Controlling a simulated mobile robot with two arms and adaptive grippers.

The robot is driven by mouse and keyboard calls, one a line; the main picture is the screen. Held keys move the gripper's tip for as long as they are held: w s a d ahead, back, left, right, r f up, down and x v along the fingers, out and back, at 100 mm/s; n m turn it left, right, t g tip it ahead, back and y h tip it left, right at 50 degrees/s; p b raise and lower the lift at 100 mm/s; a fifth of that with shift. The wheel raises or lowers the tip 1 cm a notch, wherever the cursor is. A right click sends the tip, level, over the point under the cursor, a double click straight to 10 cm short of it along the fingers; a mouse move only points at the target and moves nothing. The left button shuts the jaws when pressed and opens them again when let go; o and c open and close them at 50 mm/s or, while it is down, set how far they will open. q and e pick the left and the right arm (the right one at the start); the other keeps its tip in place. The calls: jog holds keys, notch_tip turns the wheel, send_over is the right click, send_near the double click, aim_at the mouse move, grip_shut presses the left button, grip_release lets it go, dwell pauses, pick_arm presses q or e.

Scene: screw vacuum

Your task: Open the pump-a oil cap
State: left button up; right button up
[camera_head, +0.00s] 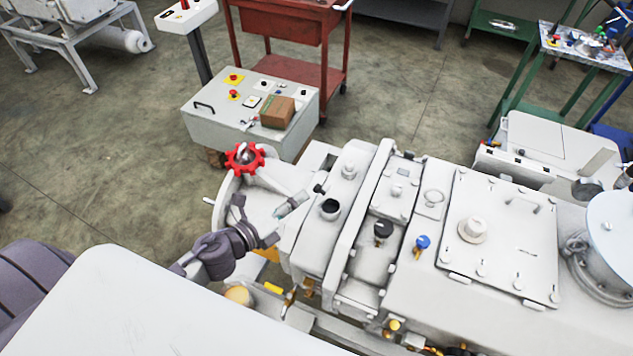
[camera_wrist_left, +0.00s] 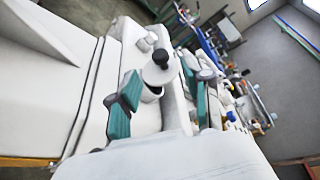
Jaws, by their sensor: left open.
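The white pump (camera_head: 430,235) fills the right half of the head view. On its near left top stands a short white port with a dark top (camera_head: 330,209). A black knob-shaped cap (camera_head: 383,229) and a blue-topped fitting (camera_head: 422,242) stand farther right. I cannot tell for certain which is the oil cap. My left gripper (camera_head: 283,212) is open at the pump's left end, beside the dark-topped port. In the left wrist view, a black-topped cap (camera_wrist_left: 160,60) on a white neck shows between my teal fingers (camera_wrist_left: 155,102); contact cannot be told. My right gripper is not in view.
A red handwheel (camera_head: 244,157) stands at the pump's left end. A grey control box (camera_head: 205,118) with a cardboard carton (camera_head: 277,112) is behind it. A red cart (camera_head: 285,70) and green workbench (camera_head: 575,45) are farther back.

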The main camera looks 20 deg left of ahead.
aim_at(316, 188)
pick_arm(q)
jog(key=p+x, duration=0.1)
jog(key=x, duration=0.6)
jog(key=shift+w+d, duration=0.1)
jog(key=shift+w, duration=0.1)
grip_shut()
